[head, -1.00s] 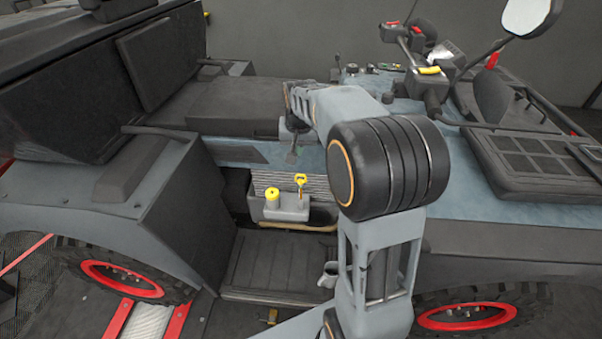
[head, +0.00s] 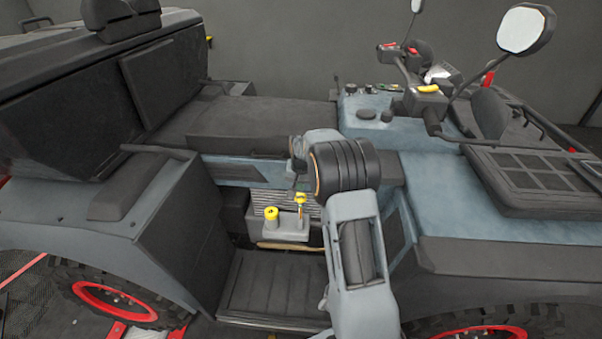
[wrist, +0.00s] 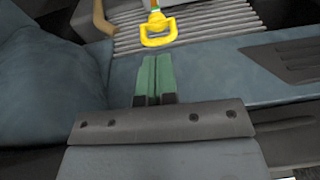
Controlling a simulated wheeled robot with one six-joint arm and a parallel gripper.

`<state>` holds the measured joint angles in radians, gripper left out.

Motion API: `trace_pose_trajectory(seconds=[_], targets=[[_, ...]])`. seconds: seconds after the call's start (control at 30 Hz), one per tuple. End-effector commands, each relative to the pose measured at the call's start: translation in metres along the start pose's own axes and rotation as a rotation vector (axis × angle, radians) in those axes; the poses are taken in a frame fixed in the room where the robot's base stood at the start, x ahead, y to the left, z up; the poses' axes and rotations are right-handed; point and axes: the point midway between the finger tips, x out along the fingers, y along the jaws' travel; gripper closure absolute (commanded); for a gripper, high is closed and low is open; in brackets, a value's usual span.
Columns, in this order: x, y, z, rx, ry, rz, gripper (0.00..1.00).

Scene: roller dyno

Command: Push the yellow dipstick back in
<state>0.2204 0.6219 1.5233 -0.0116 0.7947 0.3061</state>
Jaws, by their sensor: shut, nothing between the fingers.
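The yellow dipstick (head: 300,199) stands upright in the grey engine block (head: 290,233), with a length of its stem showing between handle and block. In the wrist view its looped handle (wrist: 158,33) is at the top centre, just beyond my fingertips. My gripper (wrist: 153,58) has its green fingers closed together with nothing between them. In the head view my gripper (head: 295,187) is a small dark shape close above the handle, partly hidden by my arm. I cannot tell whether it touches the handle.
A yellow cap (head: 271,213) sits on the block just left of the dipstick. The black seat (head: 230,125) and blue-grey body panels surround the recess. A ribbed grille (wrist: 200,25) lies behind the dipstick. A black footwell (head: 270,285) is below.

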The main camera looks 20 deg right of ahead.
Motion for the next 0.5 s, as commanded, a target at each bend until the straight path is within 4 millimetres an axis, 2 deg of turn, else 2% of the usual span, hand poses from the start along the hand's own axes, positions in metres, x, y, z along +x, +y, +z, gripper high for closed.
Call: trace_pose_trajectory(seconds=[0.2, 0.5], targets=[[0.023, 0.000, 0.000, 0.000, 0.000, 0.000, 1.00], [0.032, 0.000, 0.000, 0.000, 0.001, 0.000, 1.00]])
